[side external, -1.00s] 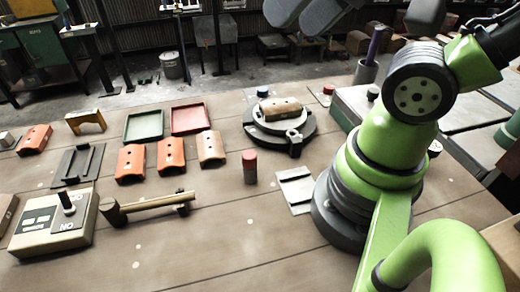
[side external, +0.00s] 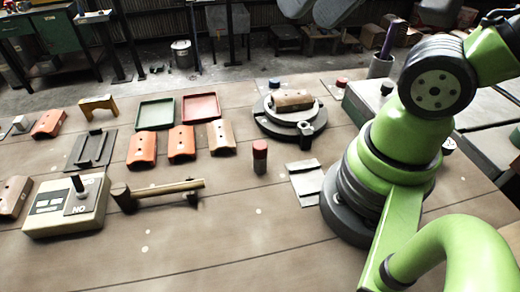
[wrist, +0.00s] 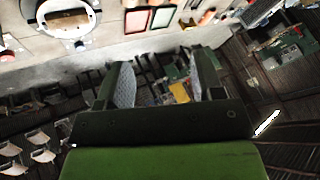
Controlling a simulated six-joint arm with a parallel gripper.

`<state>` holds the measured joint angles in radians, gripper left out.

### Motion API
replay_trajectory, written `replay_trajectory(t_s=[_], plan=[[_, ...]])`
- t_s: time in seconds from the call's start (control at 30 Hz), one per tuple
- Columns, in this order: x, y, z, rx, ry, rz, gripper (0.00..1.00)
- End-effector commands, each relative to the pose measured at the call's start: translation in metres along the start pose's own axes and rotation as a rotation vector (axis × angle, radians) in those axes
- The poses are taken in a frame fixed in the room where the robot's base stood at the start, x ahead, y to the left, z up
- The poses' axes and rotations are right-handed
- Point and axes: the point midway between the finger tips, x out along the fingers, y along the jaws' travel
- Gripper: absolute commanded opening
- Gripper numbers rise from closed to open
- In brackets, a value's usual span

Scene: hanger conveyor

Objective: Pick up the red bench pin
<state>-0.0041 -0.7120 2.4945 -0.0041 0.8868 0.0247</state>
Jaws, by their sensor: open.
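The red bench pin (side external: 260,157) stands upright on the wooden bench, a short cylinder with a red top and a greyish lower part. It is between the hammer and a flat metal plate, in front of the round turntable. I cannot make the pin out in the wrist view. My gripper (wrist: 165,82) shows in the wrist view with its two fingers apart and nothing between them. It points past the bench edge toward the shop floor. The side view does not show the gripper; only my arm's links are there, at the right.
The turntable (side external: 268,126) holds a tan block. A hammer (side external: 165,190) lies left of the pin, the metal plate (side external: 306,184) to its right. Tiles (side external: 181,143), a green tray (side external: 155,114) and a red tray (side external: 200,107) lie behind. The front of the bench is largely clear.

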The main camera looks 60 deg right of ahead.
Motion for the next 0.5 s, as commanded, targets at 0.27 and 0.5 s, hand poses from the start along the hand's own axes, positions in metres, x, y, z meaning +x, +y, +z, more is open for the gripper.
replay_trajectory(t_s=[0.27,0.5], plan=[[0.061,0.009,-0.012,0.151,-0.190,0.161,0.61],[0.129,0.024,-0.002,0.274,-0.343,0.339,0.61]])
